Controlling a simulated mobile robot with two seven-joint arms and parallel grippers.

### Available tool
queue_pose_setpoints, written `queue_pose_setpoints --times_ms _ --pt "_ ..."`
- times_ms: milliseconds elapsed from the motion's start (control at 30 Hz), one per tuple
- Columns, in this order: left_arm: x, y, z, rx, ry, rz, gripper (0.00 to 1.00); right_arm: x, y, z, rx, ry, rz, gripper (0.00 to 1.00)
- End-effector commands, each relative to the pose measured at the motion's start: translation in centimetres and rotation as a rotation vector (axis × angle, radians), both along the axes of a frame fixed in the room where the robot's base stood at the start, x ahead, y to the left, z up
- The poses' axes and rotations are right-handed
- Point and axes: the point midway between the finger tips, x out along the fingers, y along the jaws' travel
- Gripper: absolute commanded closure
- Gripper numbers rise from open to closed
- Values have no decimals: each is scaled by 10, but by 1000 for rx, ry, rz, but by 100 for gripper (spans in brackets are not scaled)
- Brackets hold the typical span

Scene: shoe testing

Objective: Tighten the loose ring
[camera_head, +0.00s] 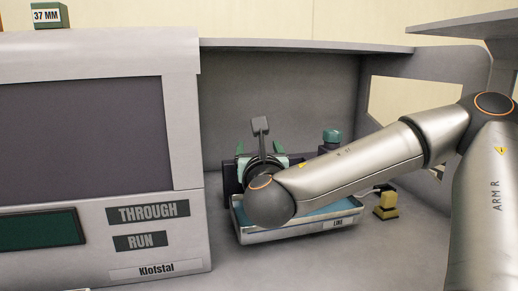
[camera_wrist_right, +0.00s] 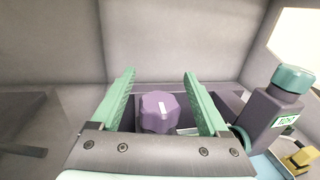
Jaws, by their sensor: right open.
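A purple ribbed ring or knob (camera_wrist_right: 160,112) with a white mark on top shows in the right wrist view. My right gripper (camera_wrist_right: 159,76) is open, with its two green fingers on either side of the purple piece and gaps visible to both. Whether the fingertips reach down to it is hard to tell. In the head view my right gripper (camera_head: 259,150) is at the dark fixture inside the grey booth, and the wrist hides the purple piece. My left gripper is not in view.
A purple post with a teal cap (camera_wrist_right: 293,80) stands just right of the gripper. A blue-lined tray (camera_head: 300,232) lies below my wrist, with a yellow block (camera_head: 386,204) to its right. A grey cabinet (camera_head: 155,205) closes off the left. The booth floor at front is clear.

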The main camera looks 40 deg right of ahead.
Motion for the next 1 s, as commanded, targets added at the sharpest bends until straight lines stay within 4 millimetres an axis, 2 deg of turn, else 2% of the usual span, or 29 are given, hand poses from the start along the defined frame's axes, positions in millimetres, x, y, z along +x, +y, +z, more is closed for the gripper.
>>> queue_pose_setpoints --times_ms 200,400,533,700,833,1000 --pt "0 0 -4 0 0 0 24 -9 9 -1 -1 0 4 22" --pt "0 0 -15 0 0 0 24 -41 35 -2 -6 -2 5 22" --pt "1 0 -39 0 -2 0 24 -60 51 -7 -5 -6 3 22" --pt "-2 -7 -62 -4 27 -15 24 -73 61 -5 -2 -7 0 22" --pt "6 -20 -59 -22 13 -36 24 -83 70 -3 -3 -5 1 22" --pt "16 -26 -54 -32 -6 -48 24 -93 78 -1 -1 -3 0 22"
